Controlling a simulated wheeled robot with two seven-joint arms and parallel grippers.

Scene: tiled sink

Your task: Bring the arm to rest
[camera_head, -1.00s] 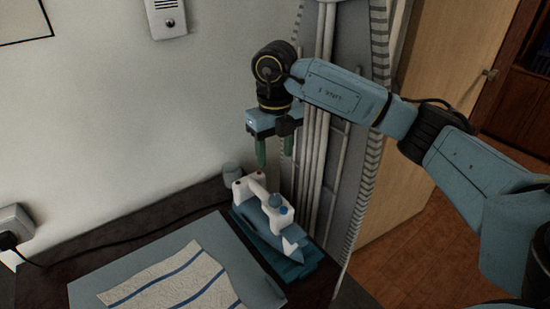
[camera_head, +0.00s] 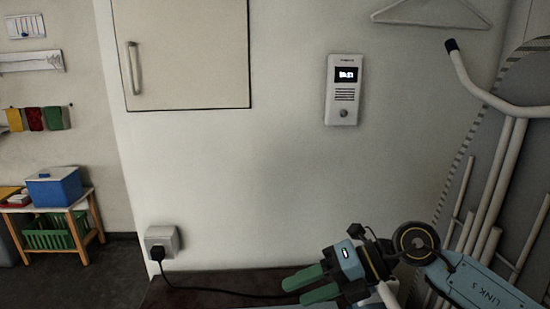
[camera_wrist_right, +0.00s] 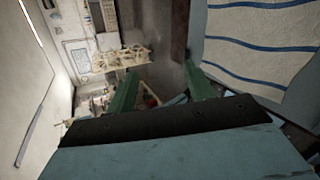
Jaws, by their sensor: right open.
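My right gripper (camera_head: 312,285) is at the lower right of the head view. Its two green fingers point left, apart, with nothing between them. In the right wrist view the same open fingers (camera_wrist_right: 160,90) show with a gap between them. My right arm comes in from the lower right corner of the head view. My left gripper is not in view.
The striped cloth (camera_wrist_right: 262,50) shows at the right of the wrist view. A wall socket (camera_head: 162,241) with a plug and black cable is left of the gripper. An intercom (camera_head: 342,90) hangs above. White pipes (camera_head: 490,200) stand at the right.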

